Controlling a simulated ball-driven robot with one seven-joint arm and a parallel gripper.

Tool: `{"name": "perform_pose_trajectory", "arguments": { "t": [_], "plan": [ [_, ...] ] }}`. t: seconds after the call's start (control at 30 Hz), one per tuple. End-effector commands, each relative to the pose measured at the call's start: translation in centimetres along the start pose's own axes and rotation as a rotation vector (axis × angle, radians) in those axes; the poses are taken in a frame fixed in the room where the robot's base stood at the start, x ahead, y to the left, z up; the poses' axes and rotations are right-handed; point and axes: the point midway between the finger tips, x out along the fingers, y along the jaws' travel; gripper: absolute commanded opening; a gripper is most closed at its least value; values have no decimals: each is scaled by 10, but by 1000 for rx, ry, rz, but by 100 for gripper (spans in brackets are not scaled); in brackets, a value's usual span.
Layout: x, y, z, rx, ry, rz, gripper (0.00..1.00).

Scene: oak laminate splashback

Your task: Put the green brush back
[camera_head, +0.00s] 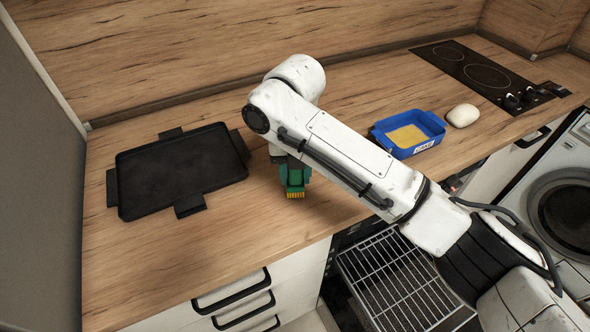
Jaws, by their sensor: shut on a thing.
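A green brush (295,179) with yellow bristles (295,194) is at my gripper (291,170), near the front edge of the wooden counter. My gripper is shut on the brush, and my arm hides most of the fingers. I cannot tell whether the brush touches the counter. A blue tray (431,129) with a yellow inside and a white label stands on the counter to the right, behind my arm.
A black rectangular tray (178,170) with side tabs lies on the counter at left. A white rounded object (463,115) sits right of the blue tray. A black cooktop (480,72) is at the far right. A wire rack (395,285) shows below the counter.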

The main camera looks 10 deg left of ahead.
Motion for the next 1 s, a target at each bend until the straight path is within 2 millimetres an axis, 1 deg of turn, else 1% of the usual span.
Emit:
{"name": "perform_pose_trajectory", "arguments": {
  "t": [0.3, 0.9, 0.93, 1.0],
  "plan": [
    [0, 0, 0, 0, 0, 0, 3],
    [11, 0, 0, 0, 0, 0, 3],
    [10, 0, 0, 0, 0, 0, 39],
    [10, 0, 0, 0, 0, 0, 46]
  ]
}}
